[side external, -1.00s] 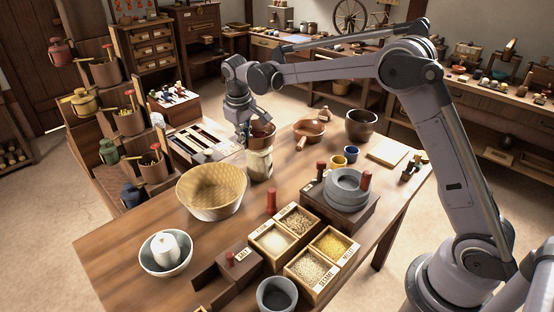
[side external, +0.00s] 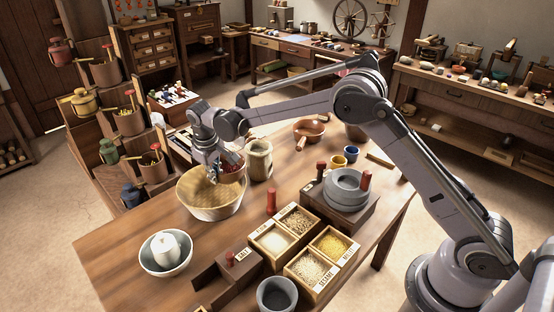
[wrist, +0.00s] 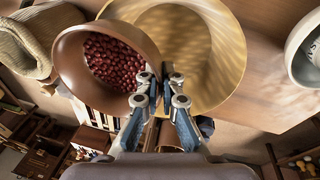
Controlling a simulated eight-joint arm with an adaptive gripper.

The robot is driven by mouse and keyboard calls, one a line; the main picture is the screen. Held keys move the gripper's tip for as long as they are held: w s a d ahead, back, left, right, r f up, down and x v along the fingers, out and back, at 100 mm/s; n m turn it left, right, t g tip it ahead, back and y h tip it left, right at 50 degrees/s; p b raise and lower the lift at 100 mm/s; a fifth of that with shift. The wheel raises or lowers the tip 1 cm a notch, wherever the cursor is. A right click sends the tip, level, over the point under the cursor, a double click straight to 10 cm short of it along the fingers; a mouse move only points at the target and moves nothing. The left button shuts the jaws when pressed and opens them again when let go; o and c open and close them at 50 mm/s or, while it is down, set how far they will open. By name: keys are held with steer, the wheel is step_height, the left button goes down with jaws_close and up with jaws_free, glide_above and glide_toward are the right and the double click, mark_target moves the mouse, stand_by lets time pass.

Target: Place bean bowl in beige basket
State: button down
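The brown bean bowl (wrist: 68,66) holds dark red beans and looks tilted in the wrist view. My gripper (wrist: 163,82) is shut on the bowl's rim, with its fingers at the right edge of the bowl. The beige basket (wrist: 222,70) lies behind and below the bowl in the wrist view. In the side view my gripper (side external: 222,170) is over the basket (side external: 208,204). The bowl (side external: 236,172) is partly hidden by my gripper there, above the basket's far right side. I cannot tell whether it touches the basket.
A pale jar (side external: 258,160) stands close to the right of the basket. A white-grey bowl with a white object (side external: 165,252) stands at the front left. Grain boxes (side external: 298,243) and a stone quern (side external: 347,188) are to the right.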

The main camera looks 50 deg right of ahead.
steer(key=a+f, duration=0.1)
steer(key=w+a+f, duration=0.1)
steer(key=a, duration=0.1)
steer(key=a+f, duration=0.1)
steer(key=a, duration=0.1)
steer(key=shift+w+a+f, duration=0.1)
steer(key=shift+w+f, duration=0.05)
steer(key=shift+w, duration=0.2)
steer(key=shift+f, duration=2)
steer(key=shift+f, duration=0.1)
steer(key=c, duration=1.5)
jaws_free()
steer(key=shift+c, duration=0.2)
